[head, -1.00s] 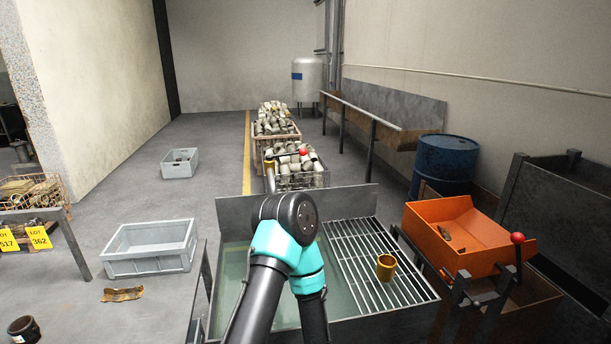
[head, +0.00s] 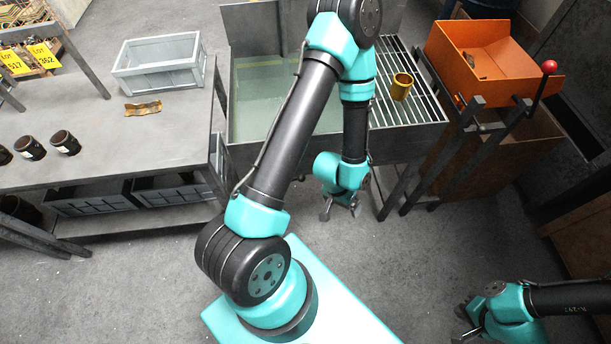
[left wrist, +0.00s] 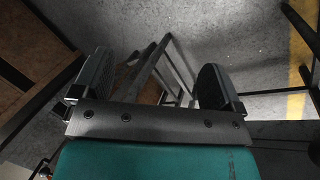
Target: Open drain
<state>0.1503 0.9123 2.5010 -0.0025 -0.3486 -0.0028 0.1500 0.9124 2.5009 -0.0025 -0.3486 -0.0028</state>
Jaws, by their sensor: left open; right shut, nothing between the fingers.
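The grey metal tank (head: 245,15) holds greenish liquid (head: 258,95) and has a slatted grate (head: 420,108) over its right part. My right gripper (head: 461,324) is at the lower right, shut and empty, away from the tank.
A gold-coloured cup (head: 402,86) stands on the grate. An orange tray (head: 510,75) and a red-knobbed lever (head: 549,67) are to the right. A table (head: 130,135) with a grey crate (head: 158,80) and several dark cylinders is left.

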